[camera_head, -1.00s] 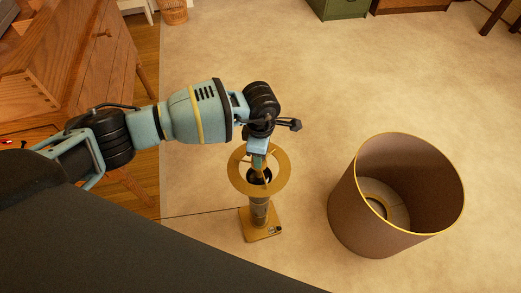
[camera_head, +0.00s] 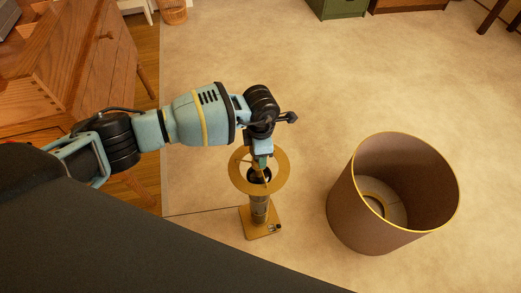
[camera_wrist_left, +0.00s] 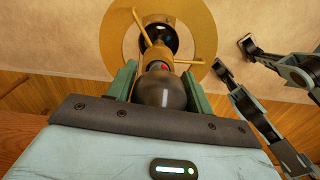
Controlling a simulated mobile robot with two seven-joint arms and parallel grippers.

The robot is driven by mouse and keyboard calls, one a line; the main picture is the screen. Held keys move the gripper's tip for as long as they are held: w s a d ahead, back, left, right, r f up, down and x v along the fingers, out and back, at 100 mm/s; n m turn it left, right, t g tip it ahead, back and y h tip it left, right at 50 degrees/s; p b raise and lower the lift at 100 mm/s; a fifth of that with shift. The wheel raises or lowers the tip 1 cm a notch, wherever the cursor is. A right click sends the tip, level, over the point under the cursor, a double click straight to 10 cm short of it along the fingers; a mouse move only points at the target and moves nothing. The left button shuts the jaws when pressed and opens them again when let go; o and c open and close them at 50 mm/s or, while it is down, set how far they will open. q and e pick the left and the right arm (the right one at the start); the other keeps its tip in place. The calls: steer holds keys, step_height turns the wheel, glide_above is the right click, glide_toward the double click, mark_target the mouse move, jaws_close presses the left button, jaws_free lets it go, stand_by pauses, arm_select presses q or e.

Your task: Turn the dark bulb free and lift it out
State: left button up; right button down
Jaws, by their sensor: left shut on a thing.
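The dark bulb (camera_wrist_left: 160,92), smoky grey and rounded, sits between the two green fingers of my left gripper (camera_wrist_left: 161,88), which is shut on it. Its neck end points at the lamp's socket, where a small red part shows; I cannot tell whether the thread is still engaged. In the head view, my left gripper (camera_head: 262,161) points down into the lamp's gold ring (camera_head: 238,178) from above and hides most of the bulb. The lamp stands upright on a square gold base (camera_head: 262,231).
A large brown lampshade (camera_head: 350,205) with a gold rim stands on the carpet to the right of the lamp. A wooden desk (camera_head: 75,50) is at the left. A thin cord runs left from the lamp base.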

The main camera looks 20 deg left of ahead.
arm_select(q)
steer(key=shift+w, duration=0.1)
steer(key=o, duration=0.8)
steer(key=shift+o, duration=0.2)
step_height(320, 180, up, 4)
steer(key=shift+f, duration=0.1)
step_height(320, 180, up, 3)
steer(key=shift+r+p, duration=0.15)
steer(key=shift+p, duration=0.2)
steer(key=shift+r, duration=0.35)
arm_select(e)
steer(key=shift+s+a+f, duration=0.1)
steer(key=shift+s+a, duration=0.1)
steer(key=shift+s, duration=1)
